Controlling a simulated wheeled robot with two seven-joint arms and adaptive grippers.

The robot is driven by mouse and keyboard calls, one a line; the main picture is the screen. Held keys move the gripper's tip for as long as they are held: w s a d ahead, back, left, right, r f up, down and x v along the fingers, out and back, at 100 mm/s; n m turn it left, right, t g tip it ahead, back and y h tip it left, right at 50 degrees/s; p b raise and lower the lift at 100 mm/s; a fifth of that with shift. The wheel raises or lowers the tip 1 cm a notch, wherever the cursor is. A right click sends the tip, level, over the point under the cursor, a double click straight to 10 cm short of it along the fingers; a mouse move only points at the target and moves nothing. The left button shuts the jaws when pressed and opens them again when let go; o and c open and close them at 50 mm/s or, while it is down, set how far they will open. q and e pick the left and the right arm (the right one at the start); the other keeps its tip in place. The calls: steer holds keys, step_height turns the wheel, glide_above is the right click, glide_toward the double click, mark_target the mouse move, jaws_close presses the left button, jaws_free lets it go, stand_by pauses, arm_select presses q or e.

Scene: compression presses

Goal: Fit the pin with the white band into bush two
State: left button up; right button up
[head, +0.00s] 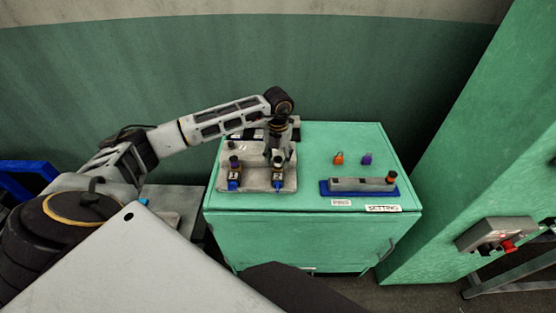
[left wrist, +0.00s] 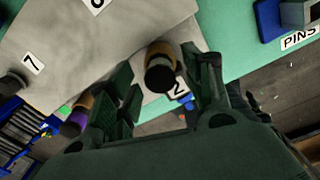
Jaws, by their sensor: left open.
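The left gripper (head: 278,157) points down over the right front of the grey plate (head: 256,185), its jaws open. In the left wrist view, a pin with a dark end and a tan body (left wrist: 162,68) stands between the spread fingers, apart from them as far as I can see. It is beside the label 2 (left wrist: 178,88), at position two; its lower part is hidden, and I cannot make out a white band. Another pin, purple and tan (left wrist: 77,117), is outside the left finger. The right gripper is not in view.
The green cabinet (head: 312,225) carries a blue tray with a grey block (head: 350,184) at right, a dark-and-orange pin (head: 391,177) at its end. Orange (head: 338,158) and purple (head: 366,159) pieces stand behind. A control box with a red knob (head: 508,246) is far right.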

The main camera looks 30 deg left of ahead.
mark_target(278, 158)
arm_select(q)
step_height(278, 158, up, 11)
stand_by(0.6)
steer(key=shift+f, duration=0.1)
stand_by(0.8)
